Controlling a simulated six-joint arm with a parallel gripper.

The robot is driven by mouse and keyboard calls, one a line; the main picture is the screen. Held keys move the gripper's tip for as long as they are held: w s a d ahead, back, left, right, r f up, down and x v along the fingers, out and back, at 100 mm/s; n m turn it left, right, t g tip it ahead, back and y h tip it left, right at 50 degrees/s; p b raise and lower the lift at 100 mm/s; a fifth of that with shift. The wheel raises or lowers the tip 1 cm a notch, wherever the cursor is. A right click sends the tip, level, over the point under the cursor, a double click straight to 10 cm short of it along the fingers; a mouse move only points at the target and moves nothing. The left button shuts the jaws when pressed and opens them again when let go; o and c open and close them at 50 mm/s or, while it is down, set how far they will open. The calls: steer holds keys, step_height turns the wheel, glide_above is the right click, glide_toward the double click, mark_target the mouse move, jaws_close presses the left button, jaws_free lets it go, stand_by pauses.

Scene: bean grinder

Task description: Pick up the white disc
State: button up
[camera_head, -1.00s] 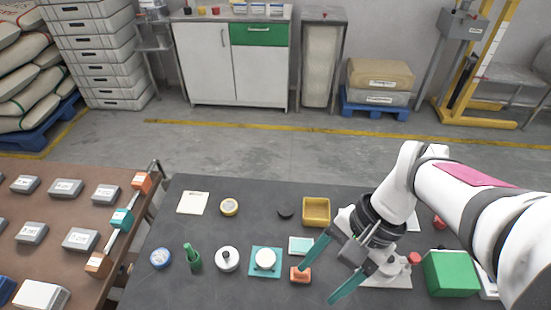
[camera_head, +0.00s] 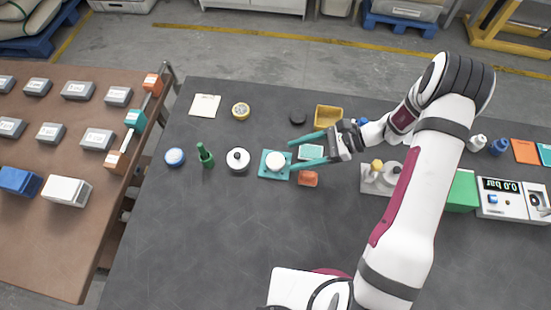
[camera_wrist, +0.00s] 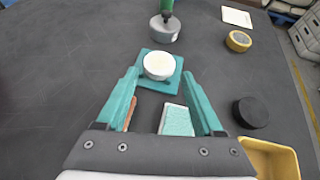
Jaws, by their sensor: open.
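The white disc (camera_head: 276,160) lies on a teal square plate (camera_head: 264,171) on the dark table. In the wrist view the white disc (camera_wrist: 158,65) sits just ahead of the gap between my fingertips. My gripper (camera_head: 291,155) has two long teal fingers spread apart, with nothing between them. It reaches in from the right, its tips near the right side of the disc. In the wrist view my gripper (camera_wrist: 160,76) has its tips over the near part of the plate. Whether the tips touch the plate is unclear.
A pale teal block (camera_wrist: 176,121) and an orange block (camera_head: 308,179) lie by the fingers. A grey round piece with a knob (camera_head: 237,160) stands left of the plate. A black disc (camera_head: 297,118) and yellow tray (camera_head: 328,117) are behind. The front table is clear.

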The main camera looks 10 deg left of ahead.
mark_target(276, 160)
steer(key=x, duration=0.5)
steer(key=c, duration=1)
steer(key=shift+c, duration=0.2)
steer(key=shift+r, duration=0.1)
